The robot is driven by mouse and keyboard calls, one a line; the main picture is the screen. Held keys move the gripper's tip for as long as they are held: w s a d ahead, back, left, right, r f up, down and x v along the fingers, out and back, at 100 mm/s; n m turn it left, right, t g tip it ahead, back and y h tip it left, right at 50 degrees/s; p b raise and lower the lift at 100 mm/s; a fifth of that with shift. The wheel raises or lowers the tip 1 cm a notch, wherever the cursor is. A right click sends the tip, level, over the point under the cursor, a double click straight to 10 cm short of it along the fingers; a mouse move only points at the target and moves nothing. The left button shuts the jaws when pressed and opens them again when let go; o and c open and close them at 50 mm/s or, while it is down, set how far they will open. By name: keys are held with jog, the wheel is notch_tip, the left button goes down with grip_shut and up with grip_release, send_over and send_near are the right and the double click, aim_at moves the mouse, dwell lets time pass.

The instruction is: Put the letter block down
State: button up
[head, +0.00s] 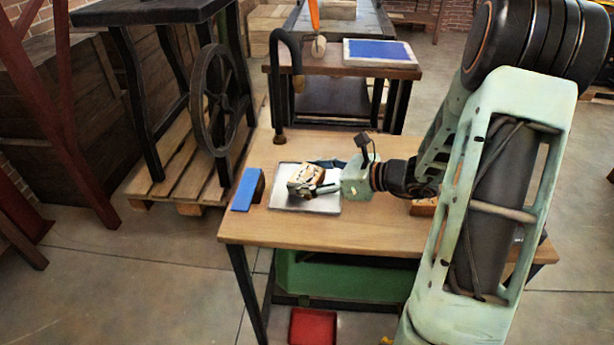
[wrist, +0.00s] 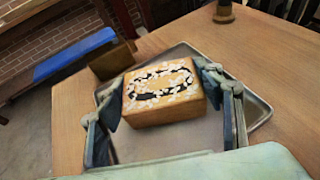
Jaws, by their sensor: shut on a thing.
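The letter block (wrist: 160,96) is a tan wooden block. Its upper face bears a dark oval, O-like mark with pale flecks. My gripper (wrist: 168,112) is shut on it, with one finger on each side in the wrist view. In the head view the block (head: 305,178) is in my gripper (head: 316,187), over a shallow metal tray (head: 322,204) on the wooden table. The tray's rim (wrist: 262,104) also shows in the wrist view. I cannot tell whether the block touches the tray; its underside is hidden.
A blue-topped block (head: 247,188) stands just left of the tray; it also shows in the wrist view (wrist: 75,55). The table (head: 330,235) is bare in front of the tray. A second table behind holds a blue panel (head: 378,50). A black wheel (head: 220,100) stands at the left.

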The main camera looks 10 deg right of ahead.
jog(key=o, duration=1.2)
jog(key=shift+f, duration=0.1)
jog(key=shift+r, duration=0.2)
jog(key=p+v, duration=0.2)
jog(key=v, duration=1)
jog(key=shift+p, duration=0.4)
